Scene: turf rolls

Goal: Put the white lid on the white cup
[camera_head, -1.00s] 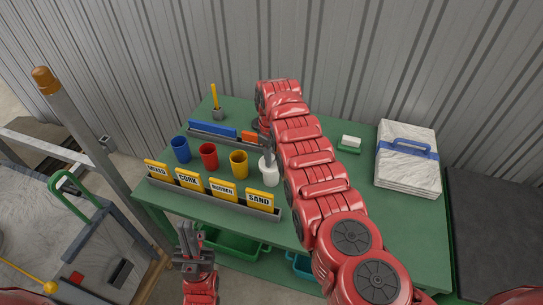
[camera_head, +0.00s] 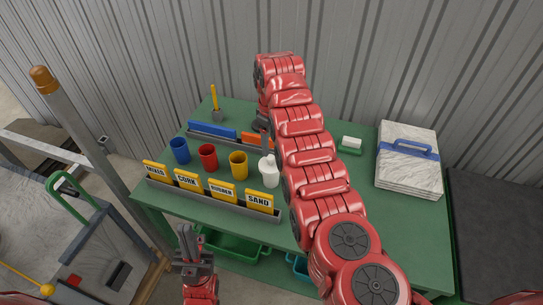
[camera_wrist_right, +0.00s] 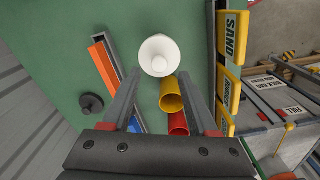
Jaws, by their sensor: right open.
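The white cup (camera_head: 269,179) stands upright on the green table, right of the yellow cup. The white lid (camera_head: 271,160), with a small knob, appears to sit on top of it. In the right wrist view the round white lid (camera_wrist_right: 159,50) is seen from above and hides most of the cup. My right gripper (camera_head: 262,125) is behind and above the cup, partly hidden by my arm. Its fingers (camera_wrist_right: 160,76) are apart with nothing held, and the lid shows just past their tips. My left gripper (camera_head: 186,232) points up in front of the table, away from the cup; its jaw gap is unclear.
Blue (camera_head: 180,150), red (camera_head: 208,157) and yellow (camera_head: 238,165) cups stand left of the white one. A rack of yellow labels (camera_head: 222,192) runs in front. A tray with a blue bar (camera_head: 212,130) is behind. A sponge (camera_head: 351,143) and wrapped stack (camera_head: 407,160) lie right.

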